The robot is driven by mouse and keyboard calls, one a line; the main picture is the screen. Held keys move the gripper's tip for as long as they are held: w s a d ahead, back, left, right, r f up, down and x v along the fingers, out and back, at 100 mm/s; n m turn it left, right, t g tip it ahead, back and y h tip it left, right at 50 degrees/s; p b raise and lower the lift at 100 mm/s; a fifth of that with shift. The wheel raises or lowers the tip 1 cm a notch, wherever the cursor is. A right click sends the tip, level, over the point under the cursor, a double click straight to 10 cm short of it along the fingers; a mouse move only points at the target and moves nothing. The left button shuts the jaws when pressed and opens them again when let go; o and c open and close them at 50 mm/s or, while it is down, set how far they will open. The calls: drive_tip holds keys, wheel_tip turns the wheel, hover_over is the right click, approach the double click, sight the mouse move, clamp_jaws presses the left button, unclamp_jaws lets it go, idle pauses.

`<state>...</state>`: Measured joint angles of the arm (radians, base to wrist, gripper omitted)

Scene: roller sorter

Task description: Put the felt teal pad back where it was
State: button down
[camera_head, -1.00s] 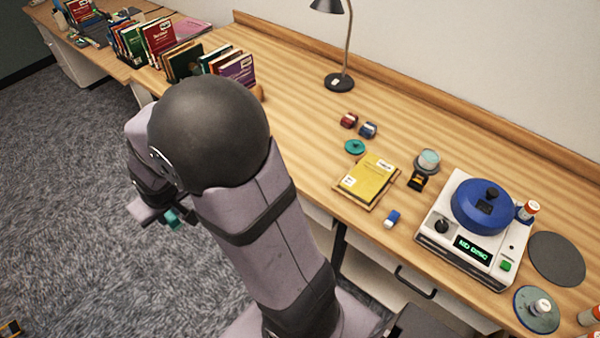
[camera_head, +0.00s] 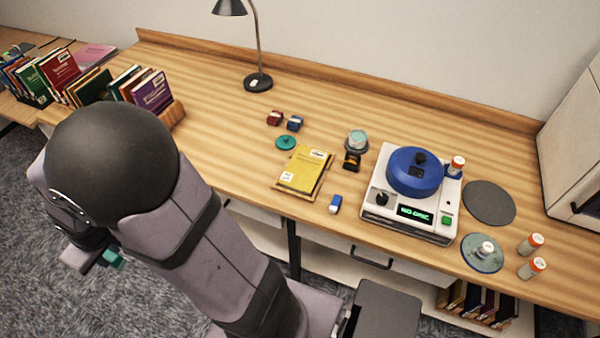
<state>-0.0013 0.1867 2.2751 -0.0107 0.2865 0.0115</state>
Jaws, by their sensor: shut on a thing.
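My gripper (camera_head: 98,262) is at the lower left, out over the carpet and apart from the table, partly hidden by my own arm. It is shut on a small teal piece (camera_head: 114,259), which looks like the felt teal pad; only part of it shows. A flat round teal disc (camera_head: 286,142) lies on the table behind the yellow book. A round grey holder with a pale teal top (camera_head: 357,141) stands right of the book.
The wooden table (camera_head: 230,150) holds a yellow book (camera_head: 304,170), a blue-and-white block (camera_head: 335,204), a white machine with a blue lid (camera_head: 414,174), a dark disc (camera_head: 489,203), a clear disc (camera_head: 482,252), orange-capped bottles (camera_head: 531,243) and a lamp (camera_head: 257,82). Books (camera_head: 152,92) stand at left.

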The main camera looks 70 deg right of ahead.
drive_tip(key=shift+d, duration=0.1)
drive_tip(key=s+d+f+m+h+b, duration=0.1)
drive_tip(key=s+d+f+m, duration=0.2)
drive_tip(key=d, duration=0.6)
drive_tip(key=s+d+m+g+h+b, duration=0.1)
drive_tip(key=s+d+m, duration=0.3)
drive_tip(key=d, duration=0.6)
drive_tip(key=s+d+f+m+h, duration=0.1)
drive_tip(key=s+d+f+m, duration=0.1)
drive_tip(key=s+d, duration=0.5)
drive_tip(key=s+d+r+m+g+h+b, duration=0.1)
drive_tip(key=s+d+m, duration=0.8)
drive_tip(key=s+d, duration=1.5)
wheel_tip(320, 180, up, 2)
drive_tip(key=s+g+b, duration=0.1)
drive_tip(key=g, duration=0.1)
drive_tip(key=shift+s+d+g+h, duration=0.2)
drive_tip(key=shift+s+g+h, duration=0.1)
drive_tip(key=shift+s, duration=0.1)
drive_tip(key=shift+f+p, duration=1.2)
drive_tip(key=shift+f, duration=3.75)
